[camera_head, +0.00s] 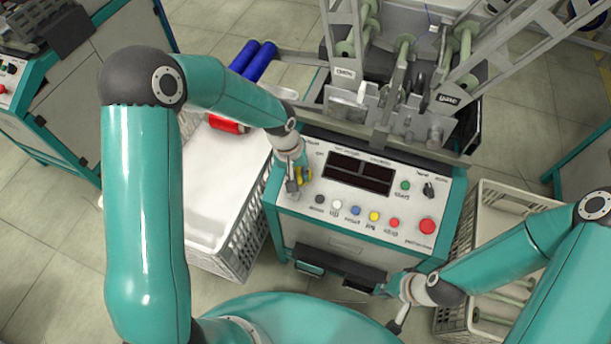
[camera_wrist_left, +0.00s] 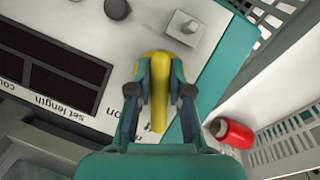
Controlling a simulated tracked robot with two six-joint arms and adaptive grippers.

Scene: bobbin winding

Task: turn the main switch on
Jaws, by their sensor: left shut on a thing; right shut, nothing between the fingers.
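The main switch is a yellow handle (camera_wrist_left: 158,113) at the panel's left corner; in the wrist view it stands between my left gripper's fingers, its bar running roughly up and down that picture. It partly shows as yellow in the head view (camera_head: 307,176). My left gripper (camera_wrist_left: 159,85), also in the head view (camera_head: 299,178), is shut on the handle. The control panel (camera_head: 385,212) has two dark displays (camera_head: 359,173). My right gripper (camera_head: 384,290) is at the panel's lower front, with nothing in it. The handle's label is partly hidden by my fingers.
A row of coloured buttons (camera_head: 373,216) and a large red button (camera_head: 427,226) lie along the panel's near side. A white crate (camera_head: 241,238) with a red spool (camera_head: 228,124) stands to the left. Another crate (camera_head: 456,240) stands to the right. Winding machinery rises behind the panel.

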